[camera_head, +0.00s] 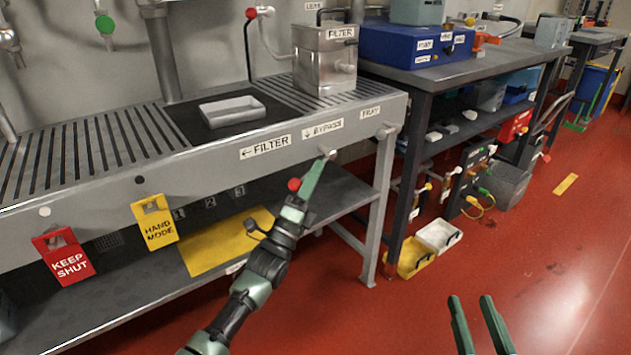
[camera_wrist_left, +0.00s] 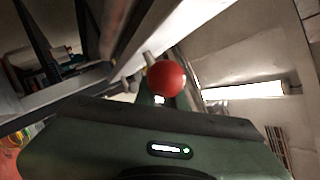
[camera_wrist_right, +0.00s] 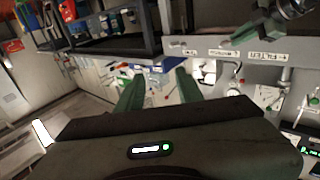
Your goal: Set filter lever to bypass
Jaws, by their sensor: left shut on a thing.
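The filter lever has a red ball knob (camera_head: 294,184) below the front edge of the grey bench, under the FILTER label (camera_head: 265,147) with a left arrow and the BYPASS label (camera_head: 322,129) with a down arrow. The knob sits down and left of a pale stub on the bench front. My left gripper (camera_head: 324,156) is shut on the lever; its fingers hide most of the rod. The red knob also shows close up in the left wrist view (camera_wrist_left: 167,78), beside a short metal rod. My right gripper (camera_head: 470,298) is open and empty over the red floor, far from the lever.
Red KEEP SHUT (camera_head: 65,257) and yellow HAND MODE (camera_head: 155,221) tags hang on the bench front. A lower shelf with a yellow sheet (camera_head: 228,241) lies behind my left arm. A bench leg (camera_head: 379,205) stands right of the lever.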

